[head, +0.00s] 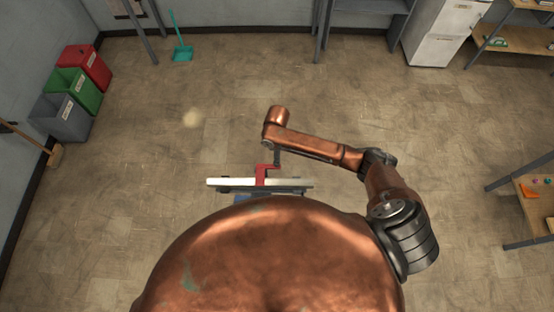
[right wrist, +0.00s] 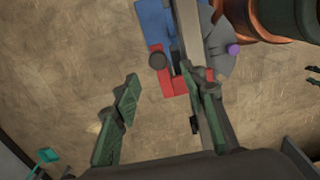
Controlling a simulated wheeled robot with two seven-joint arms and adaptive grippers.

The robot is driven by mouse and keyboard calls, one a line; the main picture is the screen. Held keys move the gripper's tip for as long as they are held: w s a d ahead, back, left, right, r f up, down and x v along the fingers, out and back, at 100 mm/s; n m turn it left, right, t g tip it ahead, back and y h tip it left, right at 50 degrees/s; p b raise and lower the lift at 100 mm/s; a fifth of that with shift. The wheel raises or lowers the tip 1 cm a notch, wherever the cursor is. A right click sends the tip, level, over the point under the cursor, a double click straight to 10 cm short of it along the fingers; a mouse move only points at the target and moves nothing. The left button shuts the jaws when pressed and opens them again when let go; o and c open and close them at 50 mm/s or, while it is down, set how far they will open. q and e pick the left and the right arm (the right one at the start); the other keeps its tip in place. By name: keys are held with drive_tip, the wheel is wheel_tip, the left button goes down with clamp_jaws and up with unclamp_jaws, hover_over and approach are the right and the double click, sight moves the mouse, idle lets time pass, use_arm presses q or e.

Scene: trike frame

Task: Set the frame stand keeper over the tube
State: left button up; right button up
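The pale tube (head: 230,183) lies level in front of my body and runs lengthwise through the right wrist view (right wrist: 187,22). A red angled piece (head: 262,174), likely the keeper, crosses the tube; it also shows in the right wrist view (right wrist: 168,88). I cannot tell whether it is closed around the tube. A blue stand part (right wrist: 152,25) sits beside the tube, mostly hidden by my body in the head view. My right gripper (right wrist: 160,80) has its green-padded fingers spread, one beside the tube and red piece, the other over empty floor. My left gripper is not in view.
A grey disc (right wrist: 222,45) and a purple knob (right wrist: 233,49) are beside the tube. Bins (head: 75,85) stand far left, a fridge (head: 440,35) far back right, and a bench (head: 535,200) at the right. The floor around the stand is clear.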

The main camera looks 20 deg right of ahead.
drive_tip(key=shift+r, duration=1.4)
